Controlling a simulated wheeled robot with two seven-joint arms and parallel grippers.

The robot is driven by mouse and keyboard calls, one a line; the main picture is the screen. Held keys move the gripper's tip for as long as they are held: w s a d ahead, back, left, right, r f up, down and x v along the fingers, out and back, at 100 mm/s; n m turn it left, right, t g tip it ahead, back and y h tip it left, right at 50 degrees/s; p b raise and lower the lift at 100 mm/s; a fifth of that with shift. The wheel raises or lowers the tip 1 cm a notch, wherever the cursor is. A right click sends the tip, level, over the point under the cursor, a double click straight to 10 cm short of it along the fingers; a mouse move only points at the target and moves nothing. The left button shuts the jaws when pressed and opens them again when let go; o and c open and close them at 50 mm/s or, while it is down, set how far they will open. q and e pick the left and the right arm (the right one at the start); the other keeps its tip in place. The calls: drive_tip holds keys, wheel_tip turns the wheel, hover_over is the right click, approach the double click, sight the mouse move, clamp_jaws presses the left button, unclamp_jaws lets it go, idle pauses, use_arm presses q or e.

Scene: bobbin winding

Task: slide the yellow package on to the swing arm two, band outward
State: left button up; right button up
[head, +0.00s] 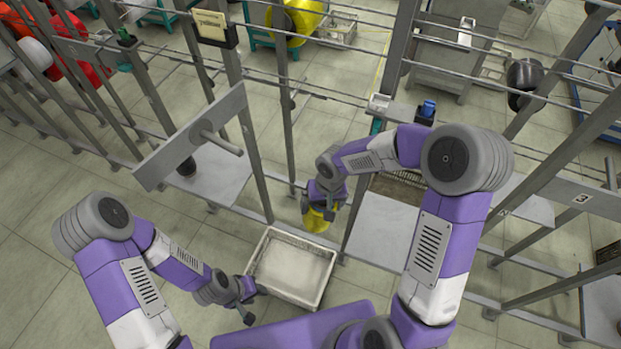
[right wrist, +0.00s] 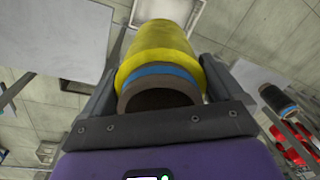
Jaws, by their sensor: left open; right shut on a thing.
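The yellow package (right wrist: 165,50) is between the fingers of my right gripper (right wrist: 160,85). Its blue band (right wrist: 163,72) and open dark core end face the wrist camera. In the head view the yellow package (head: 316,221) hangs below my right gripper (head: 322,206), largely covered by it, between the rack posts behind the white tray. A grey swing arm (head: 185,140) with a bare peg (head: 222,143) stands at the left; I can read no number on it. A plate marked 3 (head: 580,199) is at the right. My left gripper (head: 250,291) is open and empty beside the tray.
The white tray (head: 262,288) is empty. Another grey shelf (head: 375,235) is right of the package. Rack posts and thin rods cross the space behind.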

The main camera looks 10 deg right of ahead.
drive_tip(key=w+a+f+m+t+y+b, duration=0.2)
drive_tip(key=w+a+m+t+y+b, duration=0.25)
drive_tip(key=w+m+t+b, duration=0.2)
drive_tip(key=w+d+r+m+t+h+b, duration=0.3)
drive_tip(key=w+d+m+t+h+b, duration=0.25)
drive_tip(key=d+t+b, duration=0.35)
drive_tip(key=s+a+r+n+y+p, duration=0.1)
drive_tip(key=s+a+r+n+y, duration=0.15)
drive_tip(key=r, duration=0.35)
drive_tip(key=s+a+r+n+y+p, duration=0.1)
drive_tip(key=s+a+r+n+y, duration=0.1)
drive_tip(key=s+r+y, duration=0.3)
drive_tip(key=s+a+r+n+g+y, duration=0.3)
drive_tip(key=s+r+g+y, duration=0.1)
drive_tip(key=s, duration=0.6)
drive_tip(key=p+x, duration=0.7)
drive_tip(key=shift+f, duration=0.25)
